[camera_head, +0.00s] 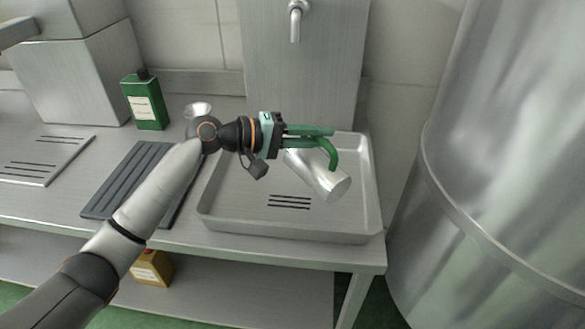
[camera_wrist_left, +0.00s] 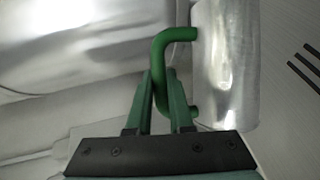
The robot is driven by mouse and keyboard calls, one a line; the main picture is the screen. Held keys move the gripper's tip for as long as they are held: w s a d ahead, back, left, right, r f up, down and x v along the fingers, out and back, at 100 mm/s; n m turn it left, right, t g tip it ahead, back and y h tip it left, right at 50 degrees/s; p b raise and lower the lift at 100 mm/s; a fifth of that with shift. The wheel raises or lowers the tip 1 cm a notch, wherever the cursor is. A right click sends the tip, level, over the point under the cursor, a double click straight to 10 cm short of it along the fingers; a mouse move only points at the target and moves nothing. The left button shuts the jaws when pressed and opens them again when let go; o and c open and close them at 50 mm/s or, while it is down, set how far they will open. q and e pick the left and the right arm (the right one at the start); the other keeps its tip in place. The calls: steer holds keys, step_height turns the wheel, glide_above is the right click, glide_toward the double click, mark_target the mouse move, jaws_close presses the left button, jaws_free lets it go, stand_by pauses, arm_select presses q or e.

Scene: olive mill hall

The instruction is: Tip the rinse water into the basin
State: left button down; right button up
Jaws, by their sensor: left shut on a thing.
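A shiny metal jug (camera_head: 321,176) with a green handle hangs tilted over the basin (camera_head: 290,231), its one end pointing down to the lower right. My left gripper (camera_head: 318,137) is shut on the jug's green handle, above the basin. In the left wrist view my gripper (camera_wrist_left: 160,95) has its fingers around the handle, and the jug's metal side (camera_wrist_left: 226,65) stands beside them. The basin is a shallow grey metal tray with dark slots in its floor. No water can be made out. My right gripper is not in view.
A tap (camera_head: 297,20) sticks out of the metal panel behind the basin. A green bottle (camera_head: 145,101) and a dark ribbed mat (camera_head: 130,176) are to the left on the counter. A large steel tank (camera_head: 490,170) stands close on the right.

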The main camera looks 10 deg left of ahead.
mark_target(340, 176)
arm_select(q)
steer(key=s+d+m, duration=0.1)
steer(key=s+d+f+m+y+p, duration=0.1)
steer(key=s, duration=0.1)
steer(key=shift+d+f, duration=0.15)
steer(key=shift+d, duration=0.25)
steer(key=shift+f, duration=0.15)
steer(key=shift+d+f+t+p, duration=0.15)
steer(key=shift+t+p, duration=0.15)
steer(key=shift+p, duration=0.15)
steer(key=m+p, duration=0.1)
steer(key=p, duration=0.1)
steer(key=s+d+y+p, duration=0.1)
steer(key=p, duration=0.1)
steer(key=m+p, duration=0.1)
steer(key=shift+s+d+f+m+t+y+p, duration=0.2)
steer(key=shift+s+m+t+y+p, duration=0.1)
steer(key=shift+y+p, duration=0.1)
steer(key=shift+s+d+f+b, duration=0.15)
steer(key=shift+f+b, duration=0.15)
steer(key=s+d+f+m+t+y, duration=0.3)
steer(key=s+d+m, duration=0.1)
steer(key=m, duration=0.2)
steer(key=shift+s+d+f+t+y, duration=0.3)
steer(key=shift+s+d+f+t, duration=0.05)
steer(key=shift+d+t, duration=0.05)
